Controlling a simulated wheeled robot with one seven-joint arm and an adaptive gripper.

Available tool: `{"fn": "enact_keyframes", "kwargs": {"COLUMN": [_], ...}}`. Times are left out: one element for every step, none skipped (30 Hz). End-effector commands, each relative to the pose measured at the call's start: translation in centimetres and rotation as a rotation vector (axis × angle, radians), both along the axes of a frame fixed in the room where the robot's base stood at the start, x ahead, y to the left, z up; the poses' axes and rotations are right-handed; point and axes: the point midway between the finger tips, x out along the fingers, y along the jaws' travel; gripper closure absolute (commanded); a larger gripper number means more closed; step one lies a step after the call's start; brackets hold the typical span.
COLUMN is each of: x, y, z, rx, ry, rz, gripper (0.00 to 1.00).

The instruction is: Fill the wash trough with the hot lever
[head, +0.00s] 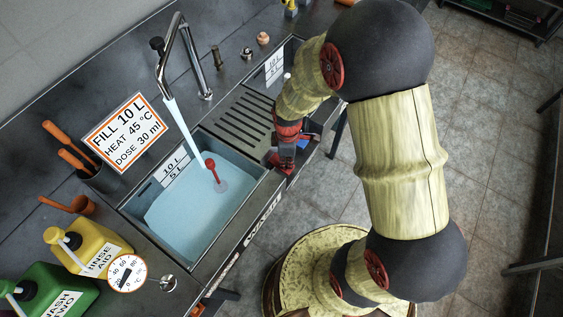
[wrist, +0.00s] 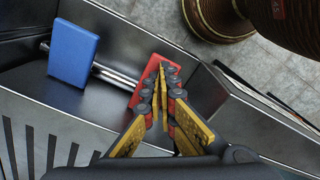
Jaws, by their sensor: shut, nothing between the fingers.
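The wash trough (head: 258,184) is a steel basin with pale blue water (head: 190,224) in it. Water runs from the curved spout (head: 163,62) into it. A plate marked 10 L and 5 L (head: 173,168) is on its inner wall, and the water surface lies near the plate's lower part. My gripper is shut and empty, its fingertips (wrist: 160,72) against or just over the red lever paddle (wrist: 142,92); I cannot tell if they press it. The fingers hide part of the paddle. The blue lever paddle (wrist: 73,53) is to the left, apart from my gripper.
A sign (head: 127,133) reads FILL 10 L, HEAT 45 °C, DOSE 30 ml. A red-topped piece (head: 211,164) stands in the water. A yellow rinse-aid jug (head: 87,247), a green jug (head: 48,288) and a dial (head: 127,273) are at lower left. A ribbed drainboard (head: 240,125) adjoins the trough.

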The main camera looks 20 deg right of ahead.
Motion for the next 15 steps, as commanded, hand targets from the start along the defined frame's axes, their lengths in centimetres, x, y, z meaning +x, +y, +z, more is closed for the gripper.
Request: {"fn": "enact_keyframes", "kwargs": {"x": [0.01, 0.01, 0.01, 0.01, 0.01, 0.01, 0.01, 0.01, 0.01, 0.01, 0.01, 0.01, 0.01, 0.02, 0.03], "y": [0.01, 0.01, 0.01, 0.01, 0.01, 0.01, 0.01, 0.01, 0.01, 0.01, 0.01, 0.01, 0.01, 0.01, 0.01], "z": [-0.03, -0.03, -0.03, -0.03, -0.03, -0.03, -0.03, -0.03, -0.03, -0.03, -0.03, 0.01, 0.09, 0.25, 0.59], "rx": [0.000, 0.000, 0.000, 0.000, 0.000, 0.000, 0.000, 0.000, 0.000, 0.000, 0.000, 0.000, 0.000, 0.000, 0.000], "ry": [0.000, 0.000, 0.000, 0.000, 0.000, 0.000, 0.000, 0.000, 0.000, 0.000, 0.000, 0.000, 0.000, 0.000, -0.001], "rz": [0.000, 0.000, 0.000, 0.000, 0.000, 0.000, 0.000, 0.000, 0.000, 0.000, 0.000, 0.000, 0.000, 0.000, 0.000], "gripper": [1.00, 1.00, 1.00, 1.00, 1.00, 1.00, 1.00, 1.00, 1.00, 1.00, 1.00, 1.00, 1.00, 1.00, 1.00]}}
